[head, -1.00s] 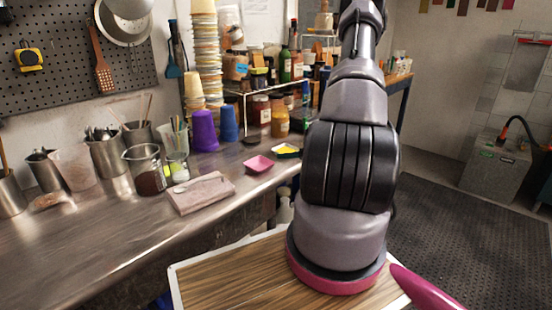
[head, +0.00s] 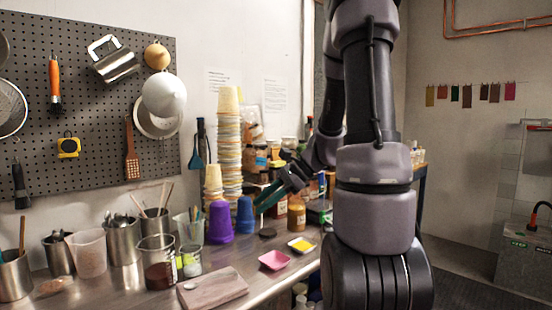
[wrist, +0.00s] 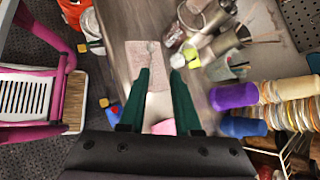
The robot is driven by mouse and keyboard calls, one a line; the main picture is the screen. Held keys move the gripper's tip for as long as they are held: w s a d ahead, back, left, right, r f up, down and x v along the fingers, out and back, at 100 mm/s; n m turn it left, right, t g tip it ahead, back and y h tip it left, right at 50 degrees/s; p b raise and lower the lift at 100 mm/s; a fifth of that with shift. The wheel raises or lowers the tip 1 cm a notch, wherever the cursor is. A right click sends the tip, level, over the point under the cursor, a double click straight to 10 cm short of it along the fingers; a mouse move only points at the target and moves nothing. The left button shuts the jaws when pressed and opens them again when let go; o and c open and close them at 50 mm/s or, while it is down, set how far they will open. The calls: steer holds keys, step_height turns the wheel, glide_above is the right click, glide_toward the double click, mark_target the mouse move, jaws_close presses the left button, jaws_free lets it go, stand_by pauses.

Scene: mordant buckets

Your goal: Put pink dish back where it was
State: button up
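The pink dish (head: 274,260) sits on the metal workbench near its front edge, beside a small yellow dish (head: 301,244). Part of the pink dish (wrist: 163,127) also shows in the wrist view, low between the finger bases; the rest is hidden by my gripper. My gripper (head: 264,203) has dark green fingers and hangs above the bench, behind and above the dish in the head view. In the wrist view the fingers of my gripper (wrist: 163,68) are apart with nothing held between them.
A pale board (head: 213,288) lies left of the dish. Purple (head: 220,222) and blue (head: 245,215) cups and a tall cup stack (head: 229,145) stand close behind. Beakers and metal pots line the left. Bottles and jars (head: 297,215) stand beyond my gripper.

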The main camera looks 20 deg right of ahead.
steer(key=s+a+r+n+t+h, duration=0.2)
steer(key=s+r+n+h, duration=0.5)
steer(key=s+r+n, duration=0.6)
steer(key=shift+s+a+r+t, duration=0.15)
steer(key=shift+s+r+t, duration=0.35)
steer(key=shift+r+t, duration=0.3)
